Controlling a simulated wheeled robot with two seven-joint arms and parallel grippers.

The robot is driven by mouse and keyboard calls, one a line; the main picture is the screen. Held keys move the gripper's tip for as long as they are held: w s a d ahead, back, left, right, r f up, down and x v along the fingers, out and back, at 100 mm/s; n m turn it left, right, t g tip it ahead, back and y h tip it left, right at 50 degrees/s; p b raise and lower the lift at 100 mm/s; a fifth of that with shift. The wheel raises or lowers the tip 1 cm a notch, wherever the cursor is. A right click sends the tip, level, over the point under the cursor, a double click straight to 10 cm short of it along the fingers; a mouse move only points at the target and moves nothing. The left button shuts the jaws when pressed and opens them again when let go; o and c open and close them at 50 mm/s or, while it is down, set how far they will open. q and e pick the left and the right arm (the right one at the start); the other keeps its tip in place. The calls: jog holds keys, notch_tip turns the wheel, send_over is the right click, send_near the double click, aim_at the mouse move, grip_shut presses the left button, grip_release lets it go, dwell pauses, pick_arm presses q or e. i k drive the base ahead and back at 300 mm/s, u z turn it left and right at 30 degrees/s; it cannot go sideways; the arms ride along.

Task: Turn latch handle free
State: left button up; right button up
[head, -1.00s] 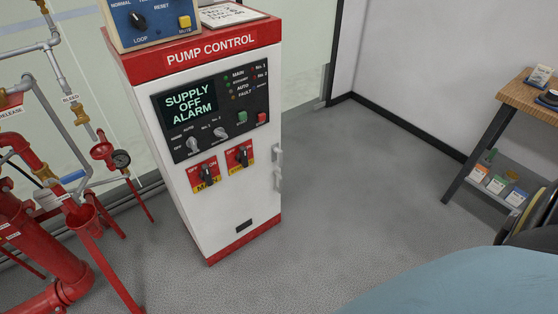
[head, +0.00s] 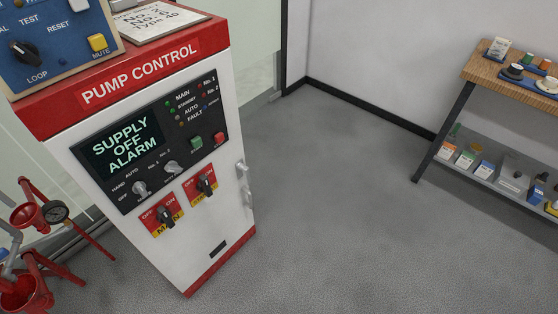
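The pump control cabinet (head: 150,190) is white with a red top and base, on the left of the head view. Its screen (head: 121,143) reads "SUPPLY OFF ALARM". Two metal latch handles show on its right side, an upper one (head: 241,170) and a lower one (head: 248,197). I cannot tell which of them is the task's latch handle, or whether either is turned. Two black rotary switches, one over the yellow "MAIN" label (head: 166,217) and one beside it (head: 205,184), sit on red plates on the front. Neither of my grippers is in view.
Red pipework with a gauge (head: 55,211) stands at the lower left. A blue panel (head: 50,45) and a paper sign (head: 160,20) are on the cabinet's top. A wooden-topped shelf table (head: 515,75) with small items stands at the right. The grey floor (head: 340,200) between is clear.

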aim_at(245, 170)
jog(key=z, duration=0.05)
jog(key=i, duration=0.95)
jog(key=u, duration=0.35)
